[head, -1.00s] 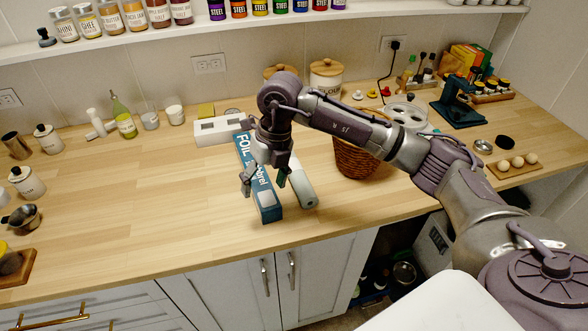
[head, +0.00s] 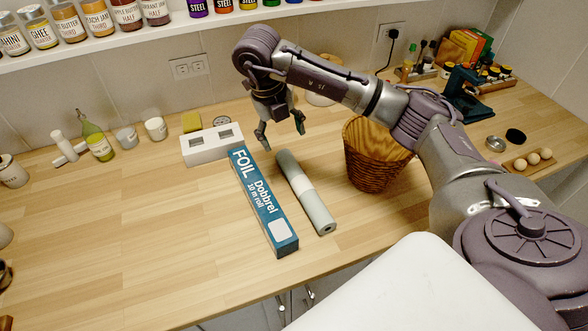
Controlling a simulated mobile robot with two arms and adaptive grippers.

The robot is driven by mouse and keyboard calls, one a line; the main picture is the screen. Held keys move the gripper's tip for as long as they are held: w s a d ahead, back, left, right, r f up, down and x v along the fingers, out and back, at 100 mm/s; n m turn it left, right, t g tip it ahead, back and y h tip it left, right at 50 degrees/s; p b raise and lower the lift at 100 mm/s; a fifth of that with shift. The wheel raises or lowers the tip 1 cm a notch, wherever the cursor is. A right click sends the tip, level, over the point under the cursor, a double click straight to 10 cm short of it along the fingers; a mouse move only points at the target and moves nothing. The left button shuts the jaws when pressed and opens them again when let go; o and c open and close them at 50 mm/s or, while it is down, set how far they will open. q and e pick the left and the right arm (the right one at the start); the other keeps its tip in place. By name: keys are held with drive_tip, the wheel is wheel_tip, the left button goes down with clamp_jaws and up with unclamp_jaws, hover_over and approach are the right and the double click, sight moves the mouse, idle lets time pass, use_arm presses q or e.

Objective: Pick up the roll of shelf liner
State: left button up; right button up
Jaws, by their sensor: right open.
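The roll of shelf liner (head: 307,193) is a grey-white cylinder with a paler band around its middle. It lies on the wooden counter just right of a blue foil box (head: 262,202), roughly parallel to it. My right gripper (head: 284,143) is open and empty, with its fingers pointing down near the roll's far end. It appears raised above the counter, apart from the roll. My left gripper is not in the head view.
A wicker basket (head: 371,160) stands right of the roll, under my right arm. A white block with openings (head: 211,147) sits behind the foil box. Bottles and cups line the wall at left. The counter's left front (head: 130,250) is clear.

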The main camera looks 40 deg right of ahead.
sight(292, 167)
drive_tip(key=f, duration=0.2)
drive_tip(key=d+f, duration=0.1)
drive_tip(key=f, duration=0.1)
drive_tip(key=s+f, duration=0.1)
drive_tip(key=f, duration=0.1)
drive_tip(key=shift+s+d+f, duration=0.1)
drive_tip(key=shift+d+f, duration=0.1)
drive_tip(key=shift+f, duration=0.45)
drive_tip(key=f+p, duration=0.2)
drive_tip(key=f, duration=0.2)
drive_tip(key=shift+d+p, duration=0.2)
drive_tip(key=shift+p, duration=0.1)
drive_tip(key=shift+d+f, duration=0.1)
drive_tip(key=shift+f, duration=0.45)
drive_tip(key=c, duration=1.3)
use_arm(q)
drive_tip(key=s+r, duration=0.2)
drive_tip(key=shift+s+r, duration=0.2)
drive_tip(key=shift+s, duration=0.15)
use_arm(e)
drive_tip(key=shift+c, duration=0.3)
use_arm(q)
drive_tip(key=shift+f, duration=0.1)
